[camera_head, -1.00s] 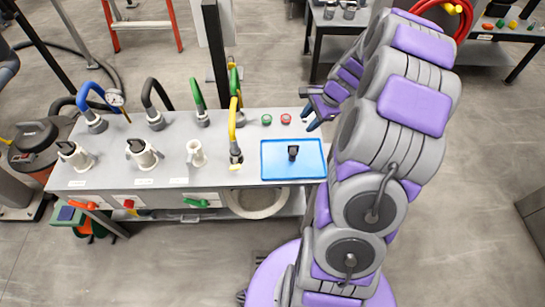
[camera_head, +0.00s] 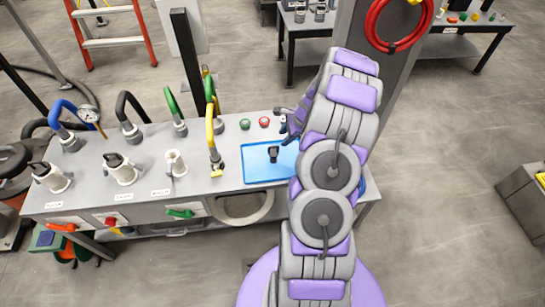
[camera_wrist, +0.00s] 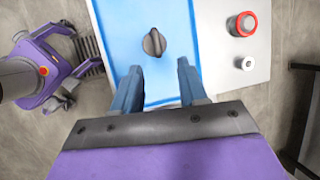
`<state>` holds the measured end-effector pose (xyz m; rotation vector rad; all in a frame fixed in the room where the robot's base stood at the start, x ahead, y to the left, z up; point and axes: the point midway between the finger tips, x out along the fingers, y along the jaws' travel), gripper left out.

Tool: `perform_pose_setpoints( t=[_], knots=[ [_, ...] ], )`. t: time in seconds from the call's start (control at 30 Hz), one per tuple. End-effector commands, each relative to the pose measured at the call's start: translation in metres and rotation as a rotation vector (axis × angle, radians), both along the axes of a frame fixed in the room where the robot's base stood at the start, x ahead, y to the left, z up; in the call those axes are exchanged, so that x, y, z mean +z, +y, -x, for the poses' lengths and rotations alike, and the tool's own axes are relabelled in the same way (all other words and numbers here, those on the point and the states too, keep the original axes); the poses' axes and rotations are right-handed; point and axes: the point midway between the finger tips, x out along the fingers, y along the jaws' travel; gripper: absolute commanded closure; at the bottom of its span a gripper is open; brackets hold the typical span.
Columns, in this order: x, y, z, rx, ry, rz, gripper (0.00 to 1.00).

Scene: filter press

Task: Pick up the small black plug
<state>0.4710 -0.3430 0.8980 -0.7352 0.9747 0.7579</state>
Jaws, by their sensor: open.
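The small black plug (camera_head: 273,153) stands on the blue tray (camera_head: 252,168) at the right end of the grey bench. In the wrist view the plug (camera_wrist: 154,43) shows from above as a dark round piece with a raised ridge, on the tray (camera_wrist: 115,25). My gripper (camera_wrist: 158,72) is open and empty, its two blue fingers apart. The plug lies ahead of the fingertips, roughly centred between them, and nothing touches it. In the head view my gripper (camera_head: 288,123) is at the tray's back right, partly hidden by my arm.
A green button (camera_head: 245,124) and a red button (camera_head: 264,122) sit behind the tray; the red one also shows in the wrist view (camera_wrist: 242,24). A yellow-handled hose fitting (camera_head: 213,140) stands left of the tray. White capped fittings (camera_head: 120,168) stand farther left.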

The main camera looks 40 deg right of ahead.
Motion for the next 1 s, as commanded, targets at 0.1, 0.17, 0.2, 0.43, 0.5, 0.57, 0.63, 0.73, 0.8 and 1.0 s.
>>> perform_pose_setpoints(
  t=[0.1,0.17,0.2,0.43,0.5,0.57,0.63,0.73,0.8,1.0],
  knots=[
    [-0.015,0.003,-0.005,-0.001,0.001,-0.001,0.57],
    [-0.017,0.005,-0.006,-0.001,0.001,0.0,0.57],
    [-0.018,0.006,-0.007,-0.001,0.0,0.002,0.57],
    [-0.03,0.018,-0.012,0.001,0.002,0.004,0.57],
    [-0.039,0.024,-0.015,0.001,0.003,0.002,0.57],
    [-0.047,0.028,-0.018,0.003,0.003,0.001,0.57],
    [-0.056,0.028,-0.022,0.001,0.002,0.001,0.57],
    [-0.062,0.027,-0.025,0.0,-0.001,0.002,0.57],
    [-0.062,0.026,-0.026,-0.001,-0.001,0.002,0.57],
    [-0.061,0.027,-0.025,0.0,-0.001,0.003,0.63]
  ],
)
